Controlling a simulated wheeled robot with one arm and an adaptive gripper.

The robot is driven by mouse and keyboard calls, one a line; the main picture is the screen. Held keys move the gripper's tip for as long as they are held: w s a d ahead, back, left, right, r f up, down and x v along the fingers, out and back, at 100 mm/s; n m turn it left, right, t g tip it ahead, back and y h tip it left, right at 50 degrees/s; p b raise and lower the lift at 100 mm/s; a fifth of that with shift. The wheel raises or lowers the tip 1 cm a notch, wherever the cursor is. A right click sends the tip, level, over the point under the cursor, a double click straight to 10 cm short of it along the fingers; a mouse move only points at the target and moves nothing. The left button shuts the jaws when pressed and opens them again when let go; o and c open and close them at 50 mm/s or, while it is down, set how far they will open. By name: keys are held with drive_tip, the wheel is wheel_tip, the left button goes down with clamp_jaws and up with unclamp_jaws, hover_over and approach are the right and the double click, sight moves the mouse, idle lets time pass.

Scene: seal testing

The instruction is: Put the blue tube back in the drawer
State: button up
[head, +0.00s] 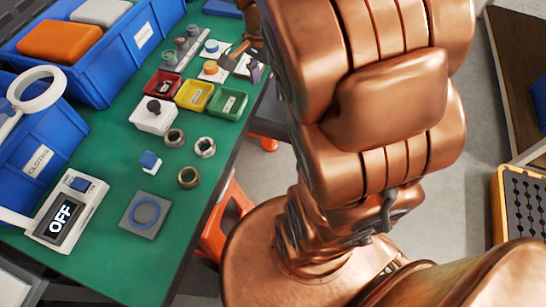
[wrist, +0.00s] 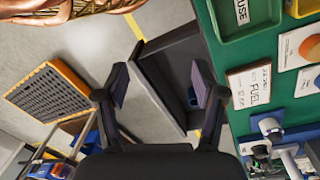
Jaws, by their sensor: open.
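My gripper (wrist: 161,78) is open in the wrist view, its two dark fingers spread wide with nothing seen held between them. Beyond the fingers is a dark grey, open, drawer-like box (wrist: 170,52) beside the green bench. A small dark-blue piece (wrist: 193,97) shows inside it, next to the right finger and partly hidden. I cannot tell whether this piece is the blue tube, or whether the finger touches it. No blue tube can be made out clearly there.
The green bench (head: 110,225) holds blue bins (head: 115,55), small coloured trays (head: 194,95), metal rings (head: 189,178) and a display box reading OFF (head: 66,212). A yellow-edged black rack (head: 525,200) stands at right, also in the wrist view (wrist: 48,92). Grey floor is partly clear.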

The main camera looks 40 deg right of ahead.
drive_tip(key=s+a+n, duration=0.5)
drive_tip(key=s+n, duration=0.3)
drive_tip(key=s+a+n, duration=0.6)
drive_tip(key=s+n, duration=0.2)
drive_tip(key=shift+s+f+g, duration=0.2)
drive_tip(key=shift+g, duration=0.2)
drive_tip(key=shift+r, duration=0.1)
wheel_tip(320, 180, up, 7)
drive_tip(key=p, duration=0.7)
drive_tip(key=shift+c, duration=0.2)
